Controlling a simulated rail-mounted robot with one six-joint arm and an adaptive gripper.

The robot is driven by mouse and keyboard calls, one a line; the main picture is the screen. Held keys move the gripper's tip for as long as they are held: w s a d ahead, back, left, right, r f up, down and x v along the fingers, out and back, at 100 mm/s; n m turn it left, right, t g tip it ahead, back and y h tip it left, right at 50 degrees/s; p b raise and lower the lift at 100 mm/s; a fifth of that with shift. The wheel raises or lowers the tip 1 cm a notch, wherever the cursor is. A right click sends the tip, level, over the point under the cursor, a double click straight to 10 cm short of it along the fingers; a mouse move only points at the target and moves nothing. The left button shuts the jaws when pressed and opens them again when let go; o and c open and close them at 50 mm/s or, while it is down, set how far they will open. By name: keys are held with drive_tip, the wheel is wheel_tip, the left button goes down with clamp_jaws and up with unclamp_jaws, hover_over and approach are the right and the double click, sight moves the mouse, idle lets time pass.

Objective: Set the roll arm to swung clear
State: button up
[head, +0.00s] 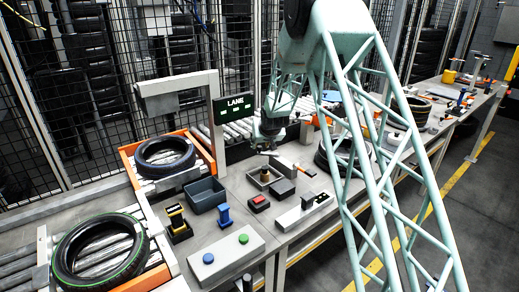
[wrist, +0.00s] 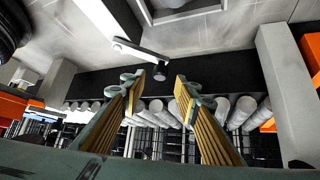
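My gripper (head: 268,150) is over the bench beside the conveyor in the head view, small and partly dark there. In the wrist view its two ribbed yellow fingers (wrist: 158,82) stand wide apart with nothing between the pads. A slim pale bar with a dark knob at its end, which looks like the roll arm (wrist: 140,49), lies just beyond the fingertips. The knob sits near the gap between the tips; I cannot tell whether it touches them. In the head view the bar is too small to make out surely.
A tyre (head: 165,158) lies on the conveyor by the LANE sign (head: 235,106); a green-striped tyre (head: 100,248) lies nearer. A grey bin (head: 206,194), a blue-topped block (head: 224,213) and a button box (head: 226,253) stand on the bench. Conveyor rollers (wrist: 178,112) show behind my fingers.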

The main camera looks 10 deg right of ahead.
sight(260, 147)
drive_tip(key=shift+b+x, duration=0.4)
drive_tip(key=shift+x, duration=2.4)
clamp_jaws()
